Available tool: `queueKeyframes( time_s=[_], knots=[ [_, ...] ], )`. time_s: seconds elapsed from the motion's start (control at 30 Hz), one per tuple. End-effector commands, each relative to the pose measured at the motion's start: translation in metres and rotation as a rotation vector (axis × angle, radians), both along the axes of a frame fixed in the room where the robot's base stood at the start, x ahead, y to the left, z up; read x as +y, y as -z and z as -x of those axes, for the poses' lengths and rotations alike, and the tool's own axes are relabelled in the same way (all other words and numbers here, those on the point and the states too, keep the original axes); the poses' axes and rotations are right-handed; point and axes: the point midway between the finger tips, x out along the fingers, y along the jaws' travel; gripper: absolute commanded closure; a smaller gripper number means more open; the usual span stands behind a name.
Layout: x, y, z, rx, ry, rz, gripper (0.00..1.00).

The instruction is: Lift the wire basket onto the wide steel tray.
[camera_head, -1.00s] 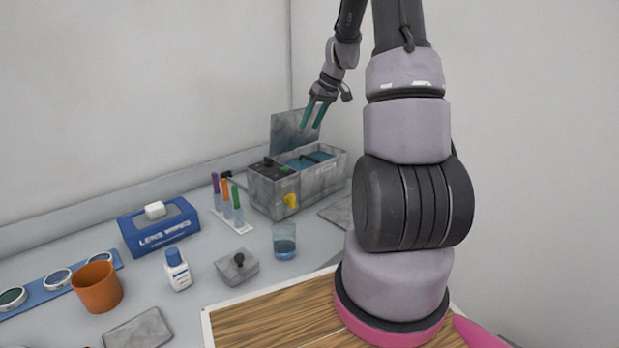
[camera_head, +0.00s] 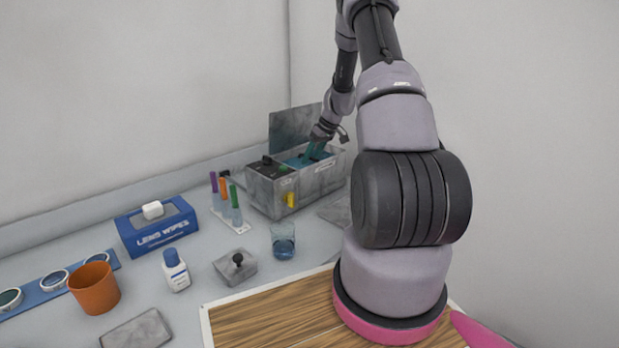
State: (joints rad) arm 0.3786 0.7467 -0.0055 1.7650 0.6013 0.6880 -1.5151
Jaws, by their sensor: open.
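A grey metal tank (camera_head: 268,195) stands at the back of the bench with its lid raised behind it and blue liquid inside. My gripper (camera_head: 314,153) is over the right part of the tank, its teal fingers pointing down at the liquid. It is open; the fingertips are small and partly hidden. The wire basket is not clearly visible; a dark bar (camera_head: 298,160) shows in the tank's opening beside the fingers. A flat grey plate (camera_head: 337,210) lies right of the tank, partly behind my arm. I cannot tell if it is the wide steel tray.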

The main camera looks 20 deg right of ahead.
Motion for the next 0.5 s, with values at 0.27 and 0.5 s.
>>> queueKeyframes(
  time_s=[0.27,0.5],
  knots=[
    [0.012,0.033,-0.011,0.002,0.0,-0.001,0.5],
    [0.012,0.034,-0.011,0.001,0.0,-0.001,0.5]
  ],
)
